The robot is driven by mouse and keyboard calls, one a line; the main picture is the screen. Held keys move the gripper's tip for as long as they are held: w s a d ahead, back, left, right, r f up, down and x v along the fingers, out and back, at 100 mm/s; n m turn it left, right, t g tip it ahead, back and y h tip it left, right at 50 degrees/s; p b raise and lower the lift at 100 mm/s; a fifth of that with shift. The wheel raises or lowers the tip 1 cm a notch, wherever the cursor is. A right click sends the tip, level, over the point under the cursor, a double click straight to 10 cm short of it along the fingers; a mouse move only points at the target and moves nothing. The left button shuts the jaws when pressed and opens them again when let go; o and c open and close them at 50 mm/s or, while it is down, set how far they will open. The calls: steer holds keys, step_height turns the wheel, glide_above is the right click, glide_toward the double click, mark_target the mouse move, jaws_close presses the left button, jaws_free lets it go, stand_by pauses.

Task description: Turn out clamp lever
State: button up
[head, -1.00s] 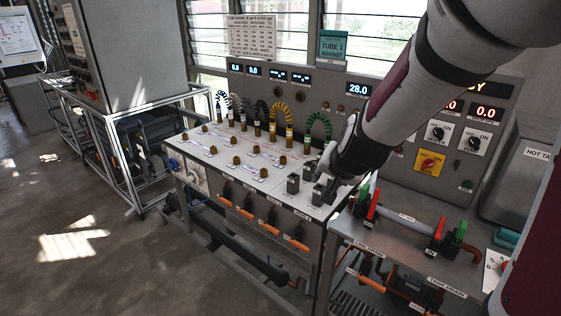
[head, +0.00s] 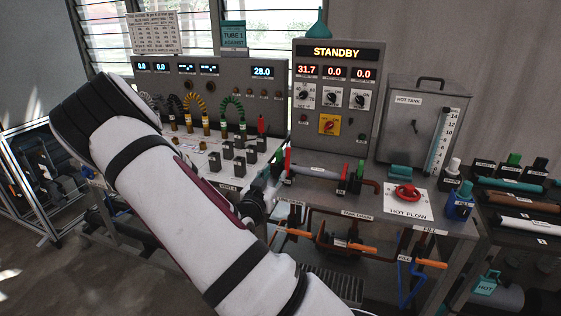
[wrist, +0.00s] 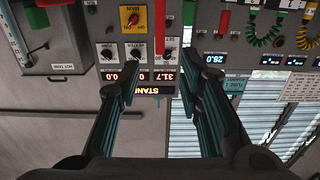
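A grey tube (head: 318,172) lies across the bench top between two end clamps. The left clamp has a green part and an upright red lever (head: 288,162). The right clamp has a red lever (head: 343,181) and a green part (head: 360,170). I cannot tell which is the clamp lever meant. My gripper (head: 272,187) is by the left end of the tube, and the arm partly hides the bench there. In the wrist view, which is upside down, my gripper (wrist: 150,92) is open with nothing between its fingers. Red and green parts show beyond them at the top edge.
The STANDBY panel (head: 336,95) stands behind the tube. A hot tank (head: 420,125) and a red hand wheel (head: 406,193) are to the right. Small dark blocks (head: 227,150) stand left of the tube. Orange-handled valves (head: 360,248) are below.

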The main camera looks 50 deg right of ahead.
mark_target(287, 155)
steer(key=x, duration=1.3)
steer(key=shift+w+d+p, duration=0.15)
steer(key=shift+d+p, duration=0.2)
jaws_close()
